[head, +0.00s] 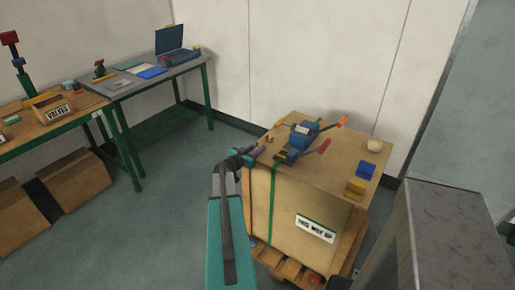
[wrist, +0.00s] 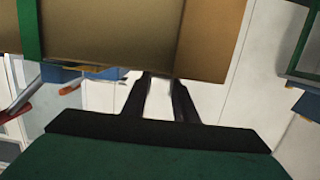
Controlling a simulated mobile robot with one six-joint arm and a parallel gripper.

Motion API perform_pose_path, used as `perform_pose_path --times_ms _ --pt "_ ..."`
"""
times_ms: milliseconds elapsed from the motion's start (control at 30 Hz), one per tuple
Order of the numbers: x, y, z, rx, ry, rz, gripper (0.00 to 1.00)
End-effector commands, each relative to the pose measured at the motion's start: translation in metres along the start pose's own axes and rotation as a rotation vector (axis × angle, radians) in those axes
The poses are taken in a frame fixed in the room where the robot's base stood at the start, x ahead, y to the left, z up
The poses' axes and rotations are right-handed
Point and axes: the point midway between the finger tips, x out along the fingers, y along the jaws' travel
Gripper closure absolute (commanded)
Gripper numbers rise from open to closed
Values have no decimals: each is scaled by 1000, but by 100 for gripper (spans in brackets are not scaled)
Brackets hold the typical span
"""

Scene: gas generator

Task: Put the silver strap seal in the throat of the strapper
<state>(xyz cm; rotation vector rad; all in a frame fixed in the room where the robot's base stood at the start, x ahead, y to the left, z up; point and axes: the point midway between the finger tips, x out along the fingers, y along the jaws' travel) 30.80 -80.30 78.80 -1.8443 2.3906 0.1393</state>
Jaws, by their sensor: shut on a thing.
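The strapper (head: 299,141) is a blue tool with grey parts and red-tipped handles on top of a large carton. A green strap (head: 273,198) runs down the carton's front; it also shows in the wrist view (wrist: 29,28). My gripper (head: 257,150) is by the carton's upper left edge, just left of the strapper. In the wrist view my dark fingers (wrist: 160,82) reach up to the carton's edge. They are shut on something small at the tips. The silver strap seal is too small or hidden to make out in either view. The strapper's throat is not clear.
The carton (head: 315,190) stands on a wooden pallet (head: 271,262). A grey desk (head: 180,72) with a laptop and a wooden bench (head: 55,128) stand at left. Open floor lies between.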

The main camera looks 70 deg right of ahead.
Motion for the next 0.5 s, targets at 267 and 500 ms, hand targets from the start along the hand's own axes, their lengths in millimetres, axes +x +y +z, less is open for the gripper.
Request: perform_pose_path --times_ms 267,500 --pt "1 0 6 0 1 0 95" --pt "1 0 7 0 0 0 95"
